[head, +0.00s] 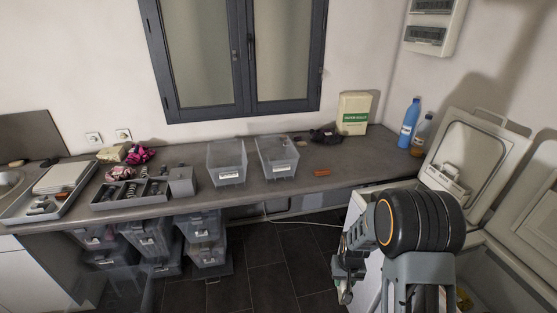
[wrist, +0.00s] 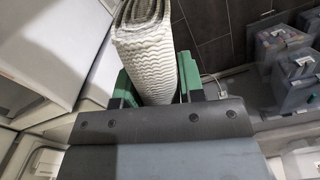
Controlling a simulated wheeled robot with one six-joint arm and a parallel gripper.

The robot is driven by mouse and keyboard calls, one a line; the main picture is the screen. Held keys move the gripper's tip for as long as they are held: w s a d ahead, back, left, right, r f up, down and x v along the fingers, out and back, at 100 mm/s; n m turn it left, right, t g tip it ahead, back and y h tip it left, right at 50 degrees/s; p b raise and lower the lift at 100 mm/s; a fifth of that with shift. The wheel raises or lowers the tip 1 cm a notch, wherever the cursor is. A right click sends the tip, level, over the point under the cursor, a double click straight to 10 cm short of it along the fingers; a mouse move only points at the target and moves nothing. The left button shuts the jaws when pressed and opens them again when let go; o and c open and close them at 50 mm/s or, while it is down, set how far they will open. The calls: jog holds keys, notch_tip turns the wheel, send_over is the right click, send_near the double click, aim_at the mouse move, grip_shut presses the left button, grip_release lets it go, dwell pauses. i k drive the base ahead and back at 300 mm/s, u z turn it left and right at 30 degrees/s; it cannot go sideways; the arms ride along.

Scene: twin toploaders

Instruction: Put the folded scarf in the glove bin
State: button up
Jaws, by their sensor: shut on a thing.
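My gripper (wrist: 158,86) has its green fingers shut on a cream, wavy-patterned rolled cloth, which looks like the folded scarf (wrist: 150,40). The scarf sticks out past the fingers in the wrist view. In the head view my gripper hangs low at the right, partly behind my arm, and I cannot make out the scarf there. Two clear labelled bins stand on the counter, a left one (head: 227,163) and a right one (head: 277,158). Their labels are too small to read, so I cannot tell which is the glove bin. My gripper is apart from both.
The grey counter (head: 345,160) holds trays at the left, an orange-red item (head: 321,172), a cream box (head: 353,113) and bottles (head: 410,120). Open-lidded toploaders (head: 470,155) stand at the right. Several bins (head: 205,225) are stacked under the counter. Dark floor (head: 260,265) is open in front.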

aim_at(276, 159)
jog(key=i, duration=1.4)
jog(key=u, duration=1)
